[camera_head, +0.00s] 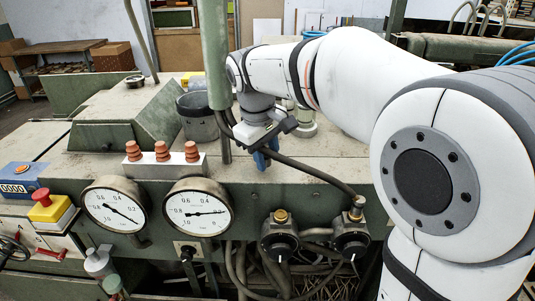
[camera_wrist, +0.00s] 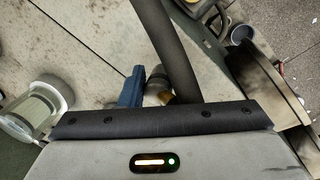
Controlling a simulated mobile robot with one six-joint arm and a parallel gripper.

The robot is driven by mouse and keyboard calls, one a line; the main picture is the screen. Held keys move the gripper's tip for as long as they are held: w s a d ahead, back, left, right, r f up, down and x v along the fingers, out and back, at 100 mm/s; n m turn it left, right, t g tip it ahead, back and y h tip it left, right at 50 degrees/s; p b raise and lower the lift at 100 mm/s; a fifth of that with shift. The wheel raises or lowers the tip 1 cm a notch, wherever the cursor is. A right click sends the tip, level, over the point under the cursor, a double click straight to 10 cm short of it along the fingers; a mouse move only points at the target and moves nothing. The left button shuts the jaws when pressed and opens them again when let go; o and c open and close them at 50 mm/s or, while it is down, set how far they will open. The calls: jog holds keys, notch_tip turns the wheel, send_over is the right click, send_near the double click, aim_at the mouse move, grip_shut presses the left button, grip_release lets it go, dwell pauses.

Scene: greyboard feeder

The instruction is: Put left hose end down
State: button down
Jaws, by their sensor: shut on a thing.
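One blue fingertip shows in the wrist view beside a brownish fitting (camera_wrist: 157,86). There the hose (camera_wrist: 172,45) also rises from the gripper's edge toward the top. The wrist housing hides part of the grip, and I cannot tell how far the hose end is from the surface.
A green post (camera_head: 214,55) and a dark bucket (camera_head: 198,118) stand just left of my gripper. Three orange-red insulators (camera_head: 162,151) sit at the front edge above two round gauges (camera_head: 198,210). Two black knobs (camera_head: 279,238) are below. Bare machine top (camera_head: 325,150) lies right of the gripper.

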jog(key=shift+f+b, duration=0.4)
jog(key=shift+f, duration=0.2)
jog(key=c, duration=1.1)
grip_release()
jog(key=shift+r+p, duration=0.3)
jog(key=shift+r, duration=0.1)
notch_tip(320, 180, up, 12)
jog(key=s+a, duration=0.2)
jog(key=s+d+f+m, duration=0.3)
jog(key=s+d+f, duration=0.2)
jog(key=f, duration=0.1)
jog(key=s+d+f+m+t+y, duration=0.1)
jog(key=s+d+f+m, duration=0.2)
jog(key=s+d+f, duration=0.3)
jog(key=s+d+f+m, duration=0.2)
jog(key=s+d+f, duration=0.3)
jog(key=f, duration=0.2)
jog(key=shift+s+d+f+m+t+y, duration=0.2)
jog(key=shift+s+f+m+t+y, duration=0.1)
jog(key=shift+s+m+t, duration=0.1)
